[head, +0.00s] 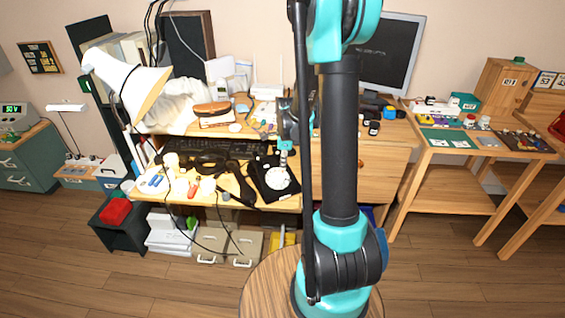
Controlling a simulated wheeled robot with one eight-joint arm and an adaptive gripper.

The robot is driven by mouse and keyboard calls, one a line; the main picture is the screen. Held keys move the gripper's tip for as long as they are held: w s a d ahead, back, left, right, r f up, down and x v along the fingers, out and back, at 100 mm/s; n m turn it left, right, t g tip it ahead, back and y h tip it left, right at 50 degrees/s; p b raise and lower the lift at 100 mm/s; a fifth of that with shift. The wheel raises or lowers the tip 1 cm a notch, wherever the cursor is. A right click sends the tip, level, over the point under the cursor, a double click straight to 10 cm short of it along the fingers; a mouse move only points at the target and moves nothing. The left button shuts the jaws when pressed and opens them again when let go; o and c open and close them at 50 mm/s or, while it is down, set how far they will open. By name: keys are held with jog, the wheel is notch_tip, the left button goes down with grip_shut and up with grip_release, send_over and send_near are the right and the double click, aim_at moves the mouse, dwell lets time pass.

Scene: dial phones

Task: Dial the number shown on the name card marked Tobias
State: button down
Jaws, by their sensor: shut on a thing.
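A black dial phone (264,190) with a pale round dial (278,179) sits at the front right of the cluttered desk. My gripper (285,137) is upright, pointing down just above the dial. It is shut on a small thin object (284,155) whose lower end is at or just over the dial's upper right part. I cannot tell whether it touches the dial. The fingers are too small to make out well. No name card marked Tobias can be read, and the dial's digits are too small to read.
The desk (221,198) holds a white lamp (135,85), a black keyboard (215,148) and loose tools left of the phone. My arm crosses the view just right of the phone. A wooden table (430,170) with boards and small parts stands at the right.

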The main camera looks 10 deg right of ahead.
jog(key=shift+s+d+f, duration=0.2)
jog(key=shift+s+d, duration=0.1)
jog(key=shift+s, duration=0.15)
jog(key=shift+s+d+f, duration=0.25)
jog(key=shift+s, duration=0.15)
dwell(0.4)
jog(key=shift+s+f, duration=0.2)
jog(key=shift+s, duration=0.3)
jog(key=shift+s+d+r, duration=0.1)
jog(key=shift+s+r, duration=0.25)
jog(key=shift+r, duration=0.5)
